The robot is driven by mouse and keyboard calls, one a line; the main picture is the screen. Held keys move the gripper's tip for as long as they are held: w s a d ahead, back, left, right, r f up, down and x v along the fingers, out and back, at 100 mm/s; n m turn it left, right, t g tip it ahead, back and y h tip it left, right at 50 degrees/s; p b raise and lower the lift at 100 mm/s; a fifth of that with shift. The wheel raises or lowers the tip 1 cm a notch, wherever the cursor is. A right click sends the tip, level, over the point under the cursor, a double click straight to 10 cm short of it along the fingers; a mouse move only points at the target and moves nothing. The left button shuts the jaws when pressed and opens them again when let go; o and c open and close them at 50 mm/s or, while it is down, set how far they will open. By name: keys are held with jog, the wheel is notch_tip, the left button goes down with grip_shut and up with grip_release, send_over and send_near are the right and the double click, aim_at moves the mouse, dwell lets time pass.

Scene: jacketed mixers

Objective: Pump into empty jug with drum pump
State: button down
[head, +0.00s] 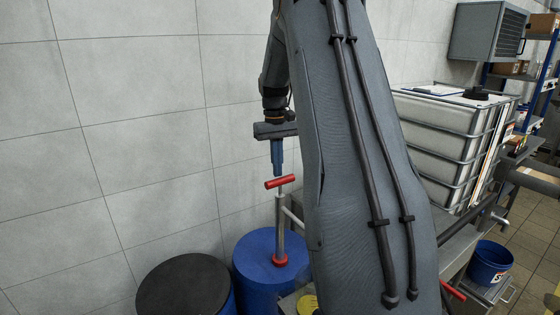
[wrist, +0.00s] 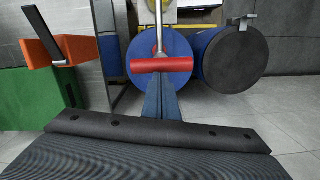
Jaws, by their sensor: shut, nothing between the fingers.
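The drum pump (head: 281,222) stands upright on a blue drum (head: 258,250), with a red collar at its base and a side spout towards the right. Its red T-handle (head: 281,182) is at the top of the rod; it also shows in the wrist view (wrist: 162,65). My gripper (head: 278,172) points down with its fingers together and empty, just above the handle. In the wrist view my fingertips (wrist: 160,80) appear close to the handle; contact cannot be told. My arm hides the area right of the drum. I cannot make out the jug clearly.
A second blue drum with a black lid (head: 185,287) stands left of the pump's drum. A caged white tank (head: 450,145) and a blue bucket (head: 490,264) are at the right. A yellow round thing (head: 308,304) shows beside my arm. A tiled wall (head: 100,130) stands behind.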

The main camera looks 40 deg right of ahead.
jog(key=shift+w+d+r, duration=0.1)
jog(key=shift+w+r, duration=0.05)
jog(key=shift+w, duration=0.35)
notch_tip(320, 180, up, 8)
jog(key=b, duration=0.2)
jog(key=shift+w, duration=0.4)
jog(key=shift+d, duration=0.1)
dwell(1.3)
